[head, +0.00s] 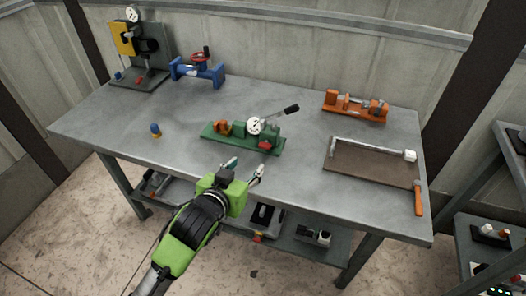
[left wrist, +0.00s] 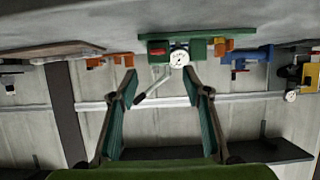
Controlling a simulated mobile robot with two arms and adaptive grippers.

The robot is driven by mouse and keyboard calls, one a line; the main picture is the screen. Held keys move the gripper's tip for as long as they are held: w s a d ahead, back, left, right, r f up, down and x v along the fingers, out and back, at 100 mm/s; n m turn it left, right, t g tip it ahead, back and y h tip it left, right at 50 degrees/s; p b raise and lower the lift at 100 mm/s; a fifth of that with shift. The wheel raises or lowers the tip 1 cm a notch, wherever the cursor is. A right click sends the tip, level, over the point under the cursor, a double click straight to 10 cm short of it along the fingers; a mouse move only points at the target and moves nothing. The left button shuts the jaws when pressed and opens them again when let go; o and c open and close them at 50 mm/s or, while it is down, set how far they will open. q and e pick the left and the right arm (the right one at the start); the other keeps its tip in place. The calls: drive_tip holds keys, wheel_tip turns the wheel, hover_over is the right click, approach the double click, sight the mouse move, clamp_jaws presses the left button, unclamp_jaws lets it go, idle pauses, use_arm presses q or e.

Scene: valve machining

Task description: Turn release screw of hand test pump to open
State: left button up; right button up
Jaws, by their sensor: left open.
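The hand test pump (head: 218,136) is a green base on the workbench with a round white gauge (head: 255,125), an orange part at its left end and a lever with a black handle (head: 291,109). A red knob (head: 265,144), which looks like the release screw, sits on its front right. My left gripper (head: 245,168) is open and empty, in front of the pump near the bench's front edge and apart from it. The left wrist view is upside down; the red knob (left wrist: 157,52) and gauge (left wrist: 179,57) show beyond the spread fingers (left wrist: 159,76). My right gripper is out of view.
On the grey workbench (head: 310,195) stand a blue valve (head: 211,74), an orange fixture (head: 368,111), a brown board (head: 365,168), a gauge stand (head: 150,69) and a small blue item (head: 155,131). The bench around the pump is clear.

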use_arm(q)
approach(265, 145)
drive_tip(key=x, duration=0.7)
drive_tip(key=shift+w+f, duration=0.2)
drive_tip(key=shift+w, duration=0.1)
drive_tip(key=c, duration=1.1)
